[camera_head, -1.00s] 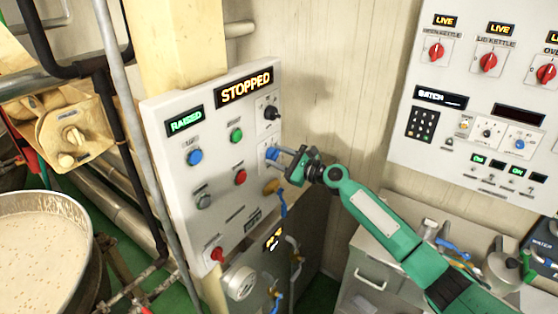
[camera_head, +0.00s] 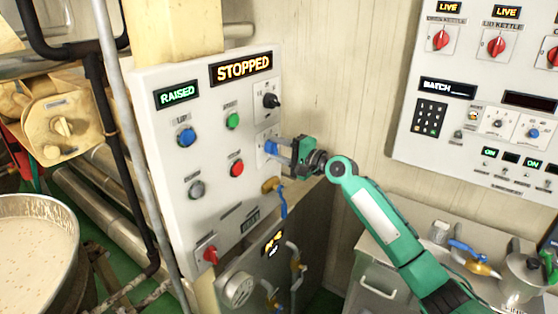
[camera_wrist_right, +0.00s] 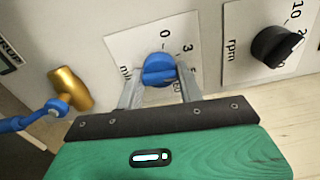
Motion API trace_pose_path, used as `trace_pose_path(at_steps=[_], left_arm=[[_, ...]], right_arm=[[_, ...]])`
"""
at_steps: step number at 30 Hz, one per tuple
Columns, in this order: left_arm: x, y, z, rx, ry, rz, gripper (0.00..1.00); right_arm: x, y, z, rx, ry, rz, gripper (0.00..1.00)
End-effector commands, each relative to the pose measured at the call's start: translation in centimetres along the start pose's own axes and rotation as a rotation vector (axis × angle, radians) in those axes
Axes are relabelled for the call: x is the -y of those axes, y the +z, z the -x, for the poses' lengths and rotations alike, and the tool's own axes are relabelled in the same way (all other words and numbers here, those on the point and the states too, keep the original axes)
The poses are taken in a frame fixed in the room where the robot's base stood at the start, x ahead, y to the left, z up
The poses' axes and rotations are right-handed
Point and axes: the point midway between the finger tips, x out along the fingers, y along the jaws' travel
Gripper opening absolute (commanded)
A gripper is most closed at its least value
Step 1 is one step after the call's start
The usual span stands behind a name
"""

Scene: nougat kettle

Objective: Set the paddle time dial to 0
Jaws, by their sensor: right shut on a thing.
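The paddle time dial is a blue knob (camera_wrist_right: 158,70) on a white plate marked 0, 3 and "min" in the right wrist view. It also shows in the head view (camera_head: 271,147), on the right side of the control panel. My right gripper (camera_wrist_right: 160,88) is shut on the blue knob, one finger on each side. In the head view my right gripper (camera_head: 282,150) reaches the panel from the right. Part of the scale is hidden behind a finger, and I cannot tell exactly which mark the knob points to. My left gripper is not in view.
A black rpm knob (camera_wrist_right: 277,46) sits beside the blue one. A brass valve with a blue handle (camera_wrist_right: 70,90) sticks out on the other side. The panel (camera_head: 155,130) reads STOPPED and RAISED. A kettle of pale mixture (camera_head: 35,240) stands at left.

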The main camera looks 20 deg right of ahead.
Motion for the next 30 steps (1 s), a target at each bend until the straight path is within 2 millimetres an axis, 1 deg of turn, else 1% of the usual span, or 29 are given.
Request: trace_pose_path(at_steps=[1,17,19,21,30], left_arm=[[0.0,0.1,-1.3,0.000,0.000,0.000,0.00],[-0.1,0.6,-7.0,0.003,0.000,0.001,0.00],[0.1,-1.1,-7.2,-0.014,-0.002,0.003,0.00],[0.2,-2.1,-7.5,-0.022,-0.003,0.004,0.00],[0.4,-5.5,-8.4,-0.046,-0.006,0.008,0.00]], right_arm=[[-0.6,0.0,0.0,0.001,0.000,0.046,0.14],[-0.6,0.0,0.0,0.002,0.002,0.549,0.14],[-0.6,0.0,0.0,0.002,0.003,0.616,0.14],[-0.6,0.0,0.0,0.002,0.002,0.682,0.14],[-0.5,0.1,0.0,0.004,0.003,0.954,0.14]])
